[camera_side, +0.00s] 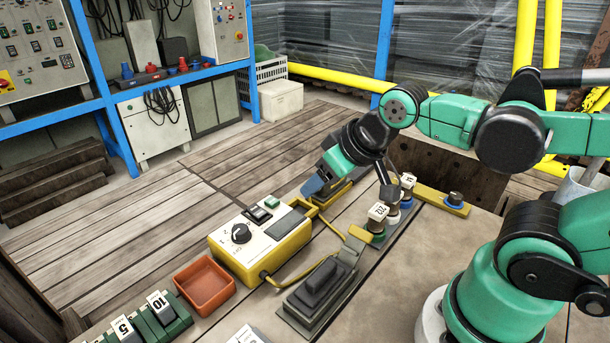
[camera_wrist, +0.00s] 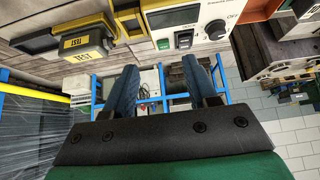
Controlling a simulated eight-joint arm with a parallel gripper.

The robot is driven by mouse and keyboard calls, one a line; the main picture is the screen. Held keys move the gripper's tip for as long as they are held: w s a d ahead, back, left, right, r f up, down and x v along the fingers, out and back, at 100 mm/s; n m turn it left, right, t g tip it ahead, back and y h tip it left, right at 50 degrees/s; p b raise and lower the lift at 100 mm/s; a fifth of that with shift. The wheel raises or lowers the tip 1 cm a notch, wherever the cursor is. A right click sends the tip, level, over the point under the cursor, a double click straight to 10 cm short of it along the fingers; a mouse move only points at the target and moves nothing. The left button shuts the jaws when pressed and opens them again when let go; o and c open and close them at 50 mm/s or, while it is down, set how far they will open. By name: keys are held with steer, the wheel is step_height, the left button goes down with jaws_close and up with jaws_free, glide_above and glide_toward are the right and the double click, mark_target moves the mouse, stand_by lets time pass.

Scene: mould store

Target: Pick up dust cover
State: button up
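No thing in view is plainly marked as the dust cover, so I cannot tell which it is. A black block (camera_side: 318,285) sits on a dark grey base at the front of the table. A yellow and dark piece marked TEST (camera_wrist: 80,48) shows at upper left in the wrist view. My gripper (camera_side: 313,188) points down just behind the yellow meter box (camera_side: 262,240) in the side view. In the wrist view my gripper (camera_wrist: 158,78) has its two blue fingers well apart with nothing between them. The side view hides the far finger.
An orange tray (camera_side: 205,284) and green holders with numbered blocks (camera_side: 160,307) stand at front left. Small numbered weights (camera_side: 378,215) stand close right of my gripper, near a yellow bar (camera_side: 440,200). A yellow cable (camera_side: 310,268) runs from the meter box.

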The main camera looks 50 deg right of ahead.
steer(key=o, duration=0.6)
steer(key=g, duration=0.7)
glide_above(322, 271)
step_height(322, 271, down, 4)
steer(key=shift+a+r, duration=0.1)
steer(key=shift+f, duration=2.7)
